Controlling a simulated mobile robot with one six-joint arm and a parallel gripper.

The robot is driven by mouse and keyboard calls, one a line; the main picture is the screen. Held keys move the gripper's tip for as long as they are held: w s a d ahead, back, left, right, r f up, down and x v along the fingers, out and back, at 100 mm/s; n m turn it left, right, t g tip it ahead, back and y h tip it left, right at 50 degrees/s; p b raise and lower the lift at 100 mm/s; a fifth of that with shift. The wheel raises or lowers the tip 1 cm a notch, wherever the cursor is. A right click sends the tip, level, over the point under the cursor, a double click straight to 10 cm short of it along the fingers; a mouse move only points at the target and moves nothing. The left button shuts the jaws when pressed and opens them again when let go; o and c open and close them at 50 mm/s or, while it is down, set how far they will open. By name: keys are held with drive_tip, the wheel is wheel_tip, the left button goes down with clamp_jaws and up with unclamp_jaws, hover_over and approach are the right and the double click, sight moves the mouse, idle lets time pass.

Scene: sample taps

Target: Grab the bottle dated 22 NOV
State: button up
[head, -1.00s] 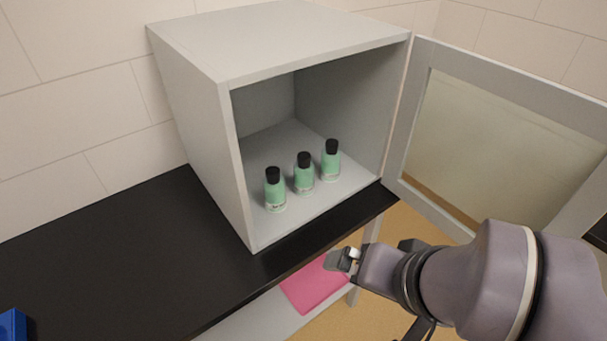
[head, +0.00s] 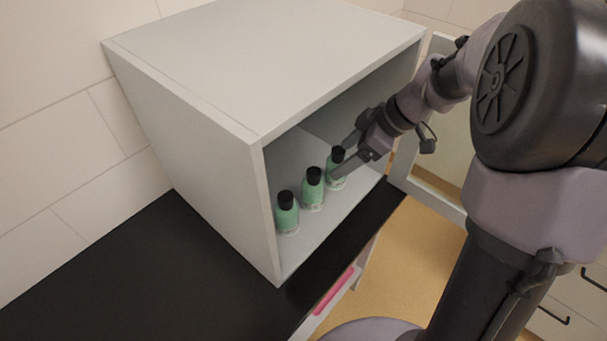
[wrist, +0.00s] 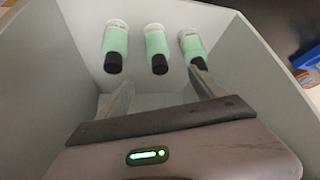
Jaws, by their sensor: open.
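Three green bottles with black caps stand upright in a row inside the open grey cabinet: left (head: 287,215), middle (head: 313,190) and right (head: 331,180). Their pale labels are too small to read, so I cannot tell which is dated 22 NOV. My gripper (head: 340,160) is open and empty, reaching into the cabinet at the right bottle; one finger partly covers that bottle. In the wrist view the bottles appear caps down, and the middle one (wrist: 157,45) shows beyond the gap between my fingers (wrist: 161,80). I cannot tell whether a finger touches a bottle.
The cabinet (head: 190,110) stands on a black counter (head: 140,270). Its walls and roof close in around my gripper. The glazed door (head: 437,190) is swung open at the right, behind my arm. A pink item (head: 333,291) lies below the counter. A blue object (wrist: 308,65) shows in the wrist view.

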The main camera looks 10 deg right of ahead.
sight(318, 172)
drive_tip(key=b+x, duration=0.2)
drive_tip(key=x, duration=0.4)
drive_tip(key=b+x, duration=0.1)
drive_tip(key=x, duration=0.5)
drive_tip(key=shift+w+a+f+b, duration=0.1)
drive_tip(key=shift+w+a+b, duration=0.1)
drive_tip(key=shift+w+b, duration=0.15)
clamp_jaws()
